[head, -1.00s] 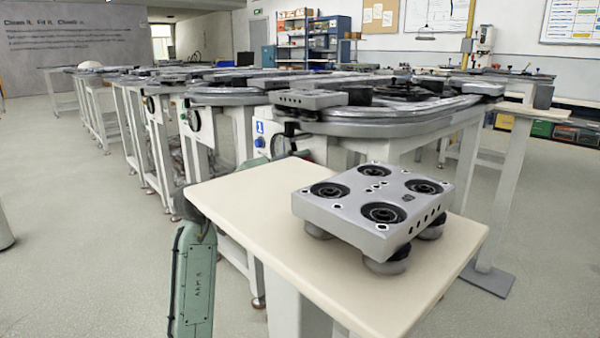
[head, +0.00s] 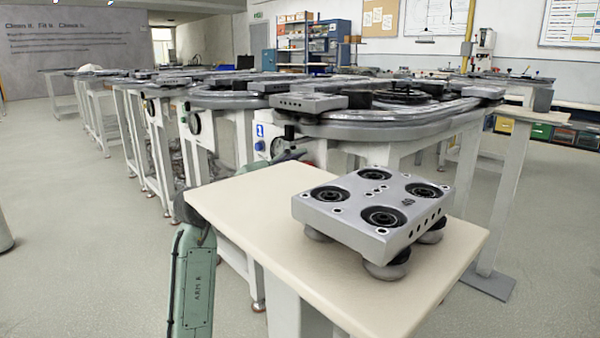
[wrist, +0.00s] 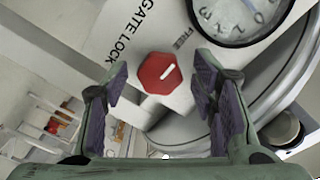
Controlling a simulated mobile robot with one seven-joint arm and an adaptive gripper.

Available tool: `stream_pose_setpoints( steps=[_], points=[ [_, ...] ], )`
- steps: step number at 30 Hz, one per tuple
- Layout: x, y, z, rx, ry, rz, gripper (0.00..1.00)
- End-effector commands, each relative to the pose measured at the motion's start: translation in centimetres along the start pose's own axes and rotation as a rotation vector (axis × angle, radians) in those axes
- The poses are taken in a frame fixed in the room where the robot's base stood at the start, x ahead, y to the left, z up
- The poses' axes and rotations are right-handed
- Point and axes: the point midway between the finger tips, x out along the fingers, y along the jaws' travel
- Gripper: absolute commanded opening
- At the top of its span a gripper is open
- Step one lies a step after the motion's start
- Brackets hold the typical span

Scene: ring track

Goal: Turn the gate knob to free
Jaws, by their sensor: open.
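The gate knob (wrist: 158,74) is a red hexagonal knob with a white pointer line, on a white panel (wrist: 100,48) in the wrist view. The pointer slants up and right. "GATE LOCK" is printed up and left of the knob, and "FREE" (wrist: 183,38) up and right of it. My gripper (wrist: 160,88) is open, with one finger on each side of the knob in the picture. I see no contact, and the remaining depth is unclear. In the head view I cannot make out the knob or the fingers.
A round gauge (wrist: 240,14) sits close above the right finger, and a dark round fitting (wrist: 287,128) lies lower right. In the head view, a pale side table (head: 250,205) bearing a grey metal carrier (head: 355,215) stands before the ring track (head: 400,122).

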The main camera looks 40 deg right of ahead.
Motion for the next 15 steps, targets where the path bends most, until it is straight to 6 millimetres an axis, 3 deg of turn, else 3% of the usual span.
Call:
stream_pose_setpoints(
  steps=[5, 15],
  points=[
    [-1.6, -0.1, 0.1, 0.0, -0.002, -0.003, 0.53],
    [-8.7, 0.0, 0.1, 0.0, -0.002, -0.002, 0.53]
  ],
)
